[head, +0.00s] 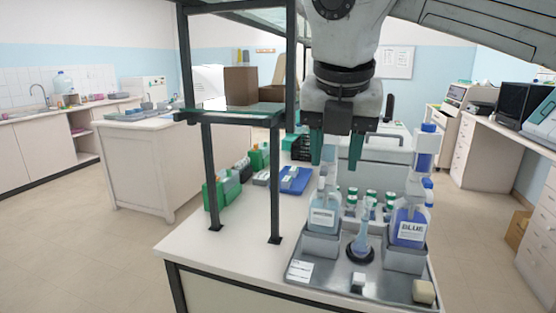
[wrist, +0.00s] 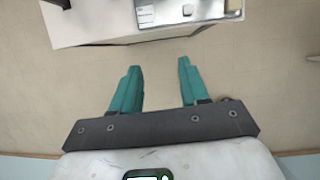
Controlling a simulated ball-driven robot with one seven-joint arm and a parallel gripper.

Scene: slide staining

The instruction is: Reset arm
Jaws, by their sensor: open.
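My gripper (head: 329,149) hangs from my arm at the upper middle of the head view, above the bench with the staining tray. Its two teal fingers are apart with nothing between them. In the wrist view my gripper (wrist: 155,82) also shows open and empty, with bare floor (wrist: 158,85) behind the fingers. In the head view the fingers overlap the top of a clear wash bottle (head: 323,216) in the picture; whether they touch it cannot be told.
Several green-capped jars (head: 369,205) stand behind. A dark-framed shelf (head: 240,117) rises at left. The bench top (head: 225,250) is bare at front left.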

